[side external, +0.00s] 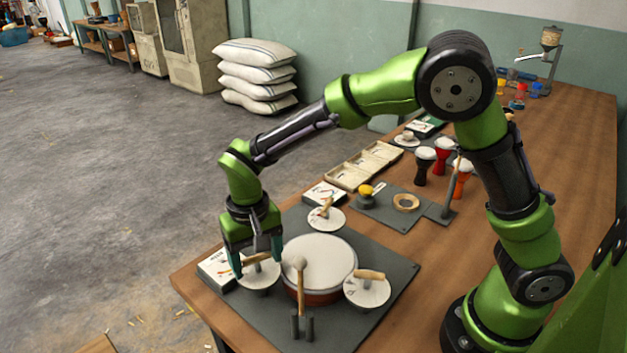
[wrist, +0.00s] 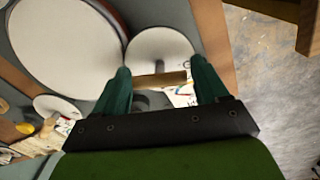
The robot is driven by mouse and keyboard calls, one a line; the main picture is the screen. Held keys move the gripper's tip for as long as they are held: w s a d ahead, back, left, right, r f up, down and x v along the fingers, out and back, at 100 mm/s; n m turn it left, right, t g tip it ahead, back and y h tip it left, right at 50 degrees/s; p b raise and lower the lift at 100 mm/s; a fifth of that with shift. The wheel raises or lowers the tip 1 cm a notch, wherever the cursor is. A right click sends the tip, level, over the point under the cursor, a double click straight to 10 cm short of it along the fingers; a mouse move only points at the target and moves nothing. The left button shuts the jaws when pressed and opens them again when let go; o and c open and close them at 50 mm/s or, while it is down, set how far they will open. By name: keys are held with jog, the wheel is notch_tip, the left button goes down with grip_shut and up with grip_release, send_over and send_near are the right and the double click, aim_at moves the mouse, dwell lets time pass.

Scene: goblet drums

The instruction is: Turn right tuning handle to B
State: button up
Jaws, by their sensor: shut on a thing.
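My gripper (side external: 256,262) points down over a round white dial (side external: 262,284) at the drum's left in the side view. Its two teal fingers are shut on the ends of that dial's wooden tuning handle (side external: 257,258). In the wrist view the handle (wrist: 160,79) lies crosswise between the fingers (wrist: 163,84), over the white dial (wrist: 160,47). No letters can be read on this dial. The drum (side external: 325,258) has a pale round head and reddish-brown sides. Two other dials have wooden handles, one behind (side external: 326,222) and one at the right (side external: 367,294).
A wooden mallet (side external: 300,283) stands upright in a dark holder (side external: 302,328) in front of the drum. Printed cards or boxes (side external: 214,272) lie close to the gripper's left. Small goblet drums (side external: 424,168) and a shallow compartment box (side external: 365,165) stand farther back.

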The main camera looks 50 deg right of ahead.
aim_at(255, 256)
jog(key=shift+r, duration=0.1)
jog(key=o, duration=1)
jog(key=shift+o, duration=0.2)
notch_tip(255, 256, up, 17)
